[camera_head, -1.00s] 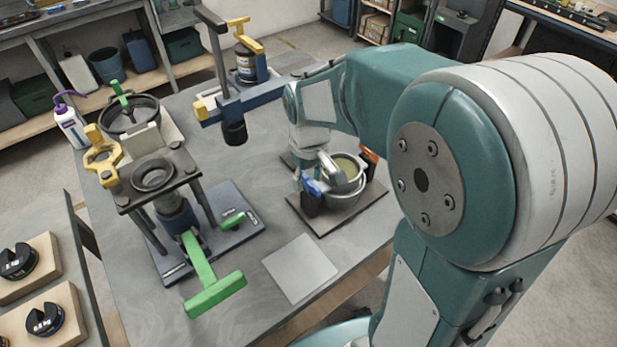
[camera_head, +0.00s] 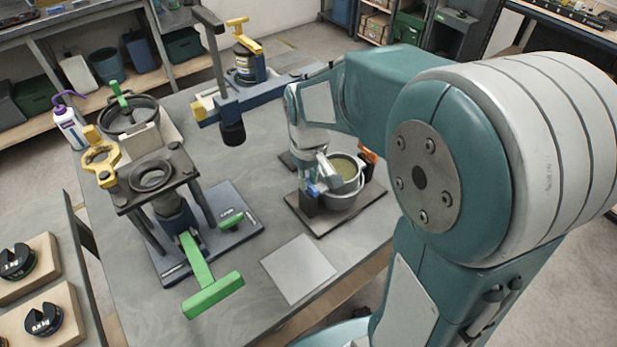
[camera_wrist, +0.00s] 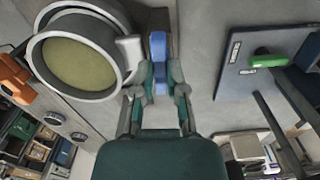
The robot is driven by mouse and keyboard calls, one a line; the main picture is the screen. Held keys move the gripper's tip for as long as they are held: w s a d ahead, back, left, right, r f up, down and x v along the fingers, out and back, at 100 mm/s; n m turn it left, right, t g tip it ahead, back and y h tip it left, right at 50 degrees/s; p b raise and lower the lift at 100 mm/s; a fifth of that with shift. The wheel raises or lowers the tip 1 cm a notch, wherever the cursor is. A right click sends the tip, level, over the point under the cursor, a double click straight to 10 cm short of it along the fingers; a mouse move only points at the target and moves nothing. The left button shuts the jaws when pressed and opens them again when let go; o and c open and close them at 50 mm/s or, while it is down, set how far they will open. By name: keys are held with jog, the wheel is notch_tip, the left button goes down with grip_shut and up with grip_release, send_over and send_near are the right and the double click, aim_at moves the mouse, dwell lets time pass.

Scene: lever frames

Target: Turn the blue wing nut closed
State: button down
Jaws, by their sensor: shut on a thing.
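The blue wing nut (camera_head: 317,189) sits at the left side of a round grey metal pot (camera_head: 343,203) on a dark base plate. In the wrist view the blue wing nut (camera_wrist: 160,72) lies between the fingertips of my gripper (camera_wrist: 159,92), just beside the pot's rim (camera_wrist: 118,84). My gripper is shut on the wing nut. In the head view my wrist covers part of the pot's left side, and the fingertips are hard to make out there. The pot has a dull yellow-green inner face.
An orange part (camera_head: 368,154) is at the pot's right. A green T-handle (camera_head: 213,294) juts from the press stand on the left. A blue clamp arm (camera_head: 262,96) stands behind my wrist. A flat grey plate (camera_head: 298,268) lies in front, with bare table around it.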

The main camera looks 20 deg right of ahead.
jog(key=m, duration=0.8)
jog(key=shift+m, duration=0.3)
jog(key=m, duration=0.4)
jog(key=shift+m, duration=2.2)
jog(key=c, duration=0.7)
grip_release()
jog(key=shift+a, duration=0.1)
jog(key=shift+r, duration=0.1)
